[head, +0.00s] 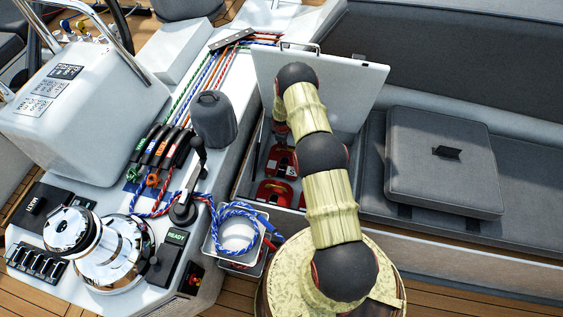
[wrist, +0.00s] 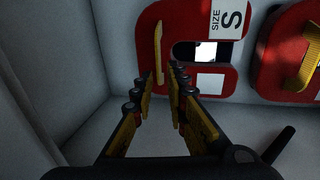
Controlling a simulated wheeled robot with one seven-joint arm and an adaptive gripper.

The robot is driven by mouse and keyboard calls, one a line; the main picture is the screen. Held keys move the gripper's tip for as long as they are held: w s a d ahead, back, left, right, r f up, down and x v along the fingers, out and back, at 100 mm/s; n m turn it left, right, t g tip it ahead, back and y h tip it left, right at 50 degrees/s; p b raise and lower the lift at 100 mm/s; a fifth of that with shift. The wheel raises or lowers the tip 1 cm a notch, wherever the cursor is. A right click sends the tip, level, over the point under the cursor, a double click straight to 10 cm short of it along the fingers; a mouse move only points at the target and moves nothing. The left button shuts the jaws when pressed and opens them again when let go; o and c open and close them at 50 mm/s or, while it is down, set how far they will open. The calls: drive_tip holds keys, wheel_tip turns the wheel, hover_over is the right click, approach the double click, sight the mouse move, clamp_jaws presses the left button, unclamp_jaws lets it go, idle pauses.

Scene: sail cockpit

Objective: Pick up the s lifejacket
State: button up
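The S lifejacket is red with a white "SIZE S" label and a yellow strap. In the wrist view the S lifejacket (wrist: 189,15) lies ahead at the top centre. In the head view the lifejacket (head: 273,165) is inside the open locker, partly hidden by my arm. My gripper (wrist: 164,76) points at its left part. The fingers are apart, with a narrow gap between the tips. The upright yellow strap (wrist: 158,48) appears between and just beyond the tips; I cannot tell whether they touch it. Nothing is visibly held. In the head view the gripper is mostly hidden.
A second red lifejacket (wrist: 275,60) with a yellow strap lies to the right in the wrist view. The pale locker walls (wrist: 75,70) are close on the left. The raised locker lid (head: 350,85) stands behind my arm. A grey seat cushion (head: 440,160) is to the right.

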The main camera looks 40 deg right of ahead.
sight(284, 160)
drive_tip(key=f+b, duration=0.1)
drive_tip(key=f, duration=0.1)
drive_tip(key=d+f+b, duration=0.1)
drive_tip(key=f, duration=0.2)
drive_tip(key=f+b, duration=0.1)
drive_tip(key=f, duration=0.1)
drive_tip(key=shift+w+d+f, duration=0.25)
drive_tip(key=shift+d, duration=0.1)
clamp_jaws()
drive_tip(key=shift+w+r, duration=0.1)
drive_tip(key=shift+r, duration=0.05)
idle(0.8)
